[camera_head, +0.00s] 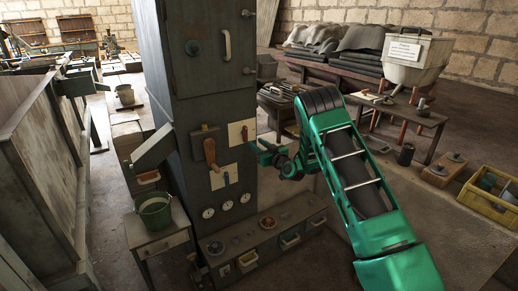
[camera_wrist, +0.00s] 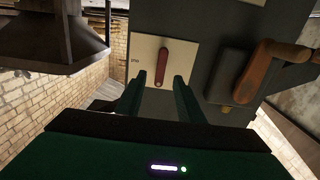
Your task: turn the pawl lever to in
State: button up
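A dark red lever (camera_wrist: 163,67) sits on a white plate (camera_wrist: 146,52) on the cabinet face in the wrist view, and I take it for the pawl lever. Small lettering on the plate is too small to read. In the head view the lever (camera_head: 245,133) is on its white plate (camera_head: 235,139), to the right of a larger orange-brown handle (camera_head: 210,151). My gripper (camera_head: 262,149) is just right of the plate. In the wrist view my gripper (camera_wrist: 160,84) is open, its two green fingers apart with the lever showing beyond the gap. I see no contact.
The orange-brown handle (camera_wrist: 257,70) juts out close by on the right in the wrist view. A drawer bench (camera_head: 262,238) stands at the cabinet's foot. A hopper-like dark shape (camera_wrist: 52,38) is upper left.

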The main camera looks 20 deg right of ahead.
jog(key=shift+v, duration=0.9)
jog(key=s+d+r+g+h, duration=0.2)
jog(key=s+d+r+g, duration=0.2)
jog(key=s+d+r, duration=0.3)
jog(key=s+d+r+m+g+h, duration=0.2)
jog(key=s+d+g, duration=0.1)
jog(key=s, duration=0.7)
jog(key=s+d+r+m+g+h, duration=0.15)
jog(key=s+d, duration=0.25)
jog(key=s, duration=0.6)
jog(key=s+r+m+g, duration=0.1)
jog(key=s+m+g, duration=0.5)
jog(key=s, duration=3.4)
jog(key=g, duration=0.3)
jog(key=shift+d+r+m, duration=0.15)
jog(key=shift+m, duration=0.2)
